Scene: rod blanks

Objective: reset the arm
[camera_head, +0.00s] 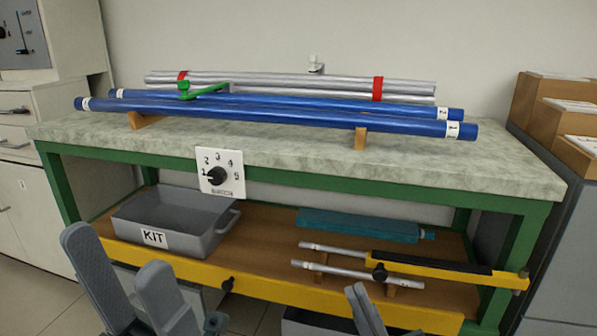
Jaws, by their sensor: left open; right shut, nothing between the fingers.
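My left gripper (115,250) is at the lower left of the head view. Its two grey fingers point up and stand apart, with nothing between them. It is in front of the workbench, near the grey KIT bin (170,223) on the lower shelf. My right gripper (362,296) shows at the bottom edge, right of centre. Its fingers are together with nothing held. It is in front of the lower shelf, near the short silver rods (343,273). Most of both arms is out of view.
Long blue rods (290,114) and silver rods with red bands (300,84) lie on the stone-topped green bench (300,156). A numbered dial (219,172) hangs at its front edge. The yellow-fronted shelf (260,292) also holds a teal piece (358,226). Cabinets stand both sides.

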